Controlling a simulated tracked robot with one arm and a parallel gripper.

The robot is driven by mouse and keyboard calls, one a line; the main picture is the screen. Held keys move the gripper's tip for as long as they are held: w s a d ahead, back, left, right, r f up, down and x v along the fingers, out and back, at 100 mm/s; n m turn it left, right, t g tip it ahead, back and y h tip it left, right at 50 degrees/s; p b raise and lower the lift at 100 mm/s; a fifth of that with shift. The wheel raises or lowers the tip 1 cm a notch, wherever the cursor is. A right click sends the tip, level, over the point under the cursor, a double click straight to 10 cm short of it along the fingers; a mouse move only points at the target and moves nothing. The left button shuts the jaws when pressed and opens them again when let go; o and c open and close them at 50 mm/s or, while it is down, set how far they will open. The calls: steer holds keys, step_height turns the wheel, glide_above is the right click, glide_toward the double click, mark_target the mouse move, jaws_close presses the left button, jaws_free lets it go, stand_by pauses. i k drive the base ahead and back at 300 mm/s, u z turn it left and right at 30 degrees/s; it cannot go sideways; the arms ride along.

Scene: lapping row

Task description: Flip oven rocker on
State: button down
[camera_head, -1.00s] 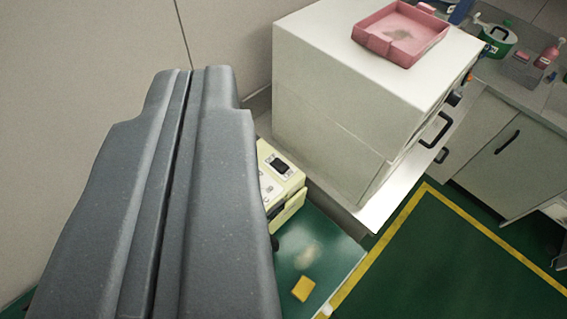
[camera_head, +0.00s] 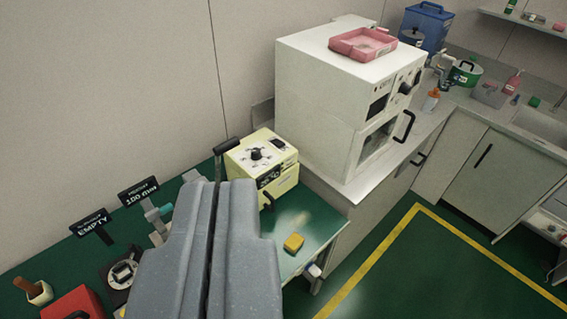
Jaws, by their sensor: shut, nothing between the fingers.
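The oven (camera_head: 312,95) is a white box on the bench in the middle of the camera view. Its front faces right and shows a dark window, a dark display and black knobs (camera_head: 405,88). A black door handle (camera_head: 405,126) sticks out. I cannot make out a rocker on the oven front. My gripper (camera_head: 217,188) is shut and empty, large in the lower left, left of and apart from the oven. It hides part of the green bench.
A pale yellow machine (camera_head: 262,160) with a knob and a black switch (camera_head: 276,143) stands between my gripper and the oven. A pink tray (camera_head: 362,44) lies on the oven. A yellow block (camera_head: 293,242) lies on the bench. Open green floor (camera_head: 450,275) is at right.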

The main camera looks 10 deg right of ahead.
mark_target(276, 141)
steer(key=u, duration=0.1)
steer(key=k, duration=0.15)
steer(key=z, duration=0.55)
steer(key=i, duration=2.1)
steer(key=u, duration=0.55)
